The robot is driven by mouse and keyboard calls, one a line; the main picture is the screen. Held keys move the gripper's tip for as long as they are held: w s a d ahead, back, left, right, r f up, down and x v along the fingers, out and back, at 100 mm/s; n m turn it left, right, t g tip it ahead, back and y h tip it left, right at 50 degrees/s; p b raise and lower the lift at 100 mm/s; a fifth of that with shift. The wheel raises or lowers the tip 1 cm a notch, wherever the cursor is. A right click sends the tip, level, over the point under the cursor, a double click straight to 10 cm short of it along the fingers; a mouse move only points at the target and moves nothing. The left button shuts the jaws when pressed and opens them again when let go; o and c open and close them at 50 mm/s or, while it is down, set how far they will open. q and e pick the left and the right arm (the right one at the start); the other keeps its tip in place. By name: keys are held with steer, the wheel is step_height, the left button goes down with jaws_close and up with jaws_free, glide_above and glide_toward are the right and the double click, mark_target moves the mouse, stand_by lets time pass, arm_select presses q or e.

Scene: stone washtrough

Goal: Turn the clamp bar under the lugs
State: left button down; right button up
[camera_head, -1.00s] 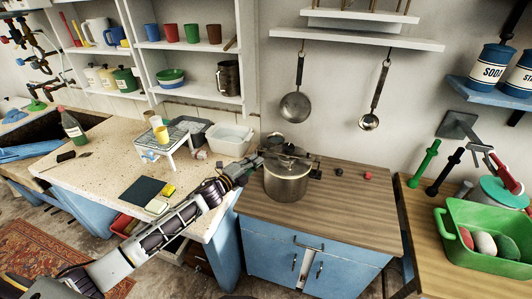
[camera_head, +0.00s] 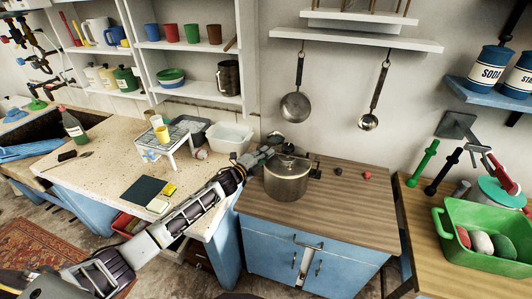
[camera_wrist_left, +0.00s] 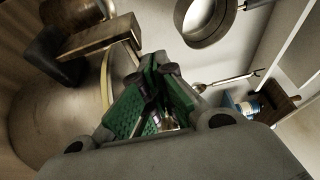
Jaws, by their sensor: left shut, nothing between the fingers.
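The metal pot (camera_head: 287,184) stands on the wooden-topped cabinet, lid on. Its lid also fills the left of the left wrist view (camera_wrist_left: 50,115). The clamp bar shows there as a brownish bar with a dark end piece (camera_wrist_left: 92,38) above the lid. In the head view, a dark end piece sticks out at the pot's right rim (camera_head: 315,173); the rest of the bar is too small to make out. My left gripper (camera_head: 272,152) is at the pot's back left rim. Its green-padded fingers (camera_wrist_left: 150,105) are shut and empty, beside the bar. Contact and the lugs cannot be made out.
A ladle (camera_head: 369,121) and a pan (camera_head: 295,106) hang on the wall behind the pot. A small dark knob (camera_head: 338,171) and a red one (camera_head: 367,175) lie right of it. A white basin (camera_head: 230,137) stands left. The cabinet top's front right (camera_head: 350,205) is clear.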

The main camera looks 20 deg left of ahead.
arm_select(q)
steer(key=shift+w, duration=0.2)
stand_by(0.4)
steer(key=shift+w+m+g+h, duration=0.3)
steer(key=shift+w+m+h, duration=0.2)
arm_select(e)
steer(key=shift+s, duration=0.1)
stand_by(0.4)
